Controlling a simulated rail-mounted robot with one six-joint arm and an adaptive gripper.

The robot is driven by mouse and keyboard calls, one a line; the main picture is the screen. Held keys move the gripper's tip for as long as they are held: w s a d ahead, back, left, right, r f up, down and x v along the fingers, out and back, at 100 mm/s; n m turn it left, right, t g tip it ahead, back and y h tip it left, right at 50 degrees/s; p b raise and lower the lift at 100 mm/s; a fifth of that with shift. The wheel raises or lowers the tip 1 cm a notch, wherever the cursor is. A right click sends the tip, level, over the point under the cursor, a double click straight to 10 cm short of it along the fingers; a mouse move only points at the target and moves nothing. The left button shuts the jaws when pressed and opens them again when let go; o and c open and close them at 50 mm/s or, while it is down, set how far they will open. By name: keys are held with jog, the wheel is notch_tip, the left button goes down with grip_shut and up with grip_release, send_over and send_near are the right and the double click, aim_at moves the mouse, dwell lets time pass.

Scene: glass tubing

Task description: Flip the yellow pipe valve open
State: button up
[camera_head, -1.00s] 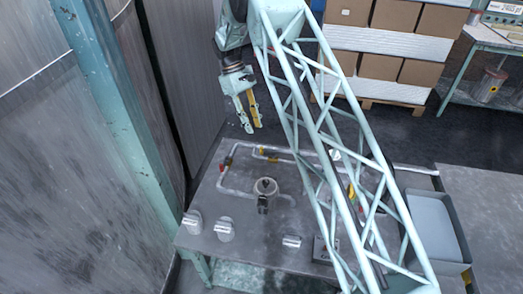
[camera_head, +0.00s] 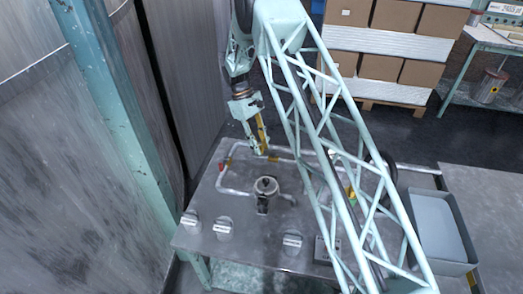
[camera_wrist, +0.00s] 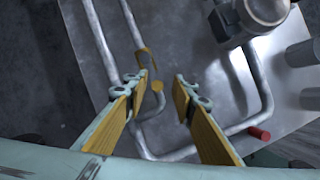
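The yellow valve handle (camera_wrist: 147,57) shows in the wrist view as a small bent yellow strip against a grey pipe, partly beside my left finger. I cannot tell whether a finger touches the valve.
Grey pipes run across the metal table (camera_head: 262,232). A red fitting (camera_head: 222,167) is on the left bend. A round metal device (camera_head: 266,187) stands in the middle, with several metal blocks in front. A grey bin (camera_head: 440,225) is at the right. My lattice arm hides part of the table.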

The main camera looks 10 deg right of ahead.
jog(key=shift+s+d+f, duration=0.15)
jog(key=shift+s+f, duration=0.05)
jog(key=shift+f, duration=0.4)
jog(key=shift+c, duration=0.3)
grip_shut()
jog(key=shift+w+d+r, duration=0.1)
jog(key=shift+w+m+y+p, duration=0.2)
jog(key=shift+m+y+p, duration=0.1)
jog(key=shift+m+p, duration=0.25)
jog(key=shift+o, duration=0.3)
grip_release()
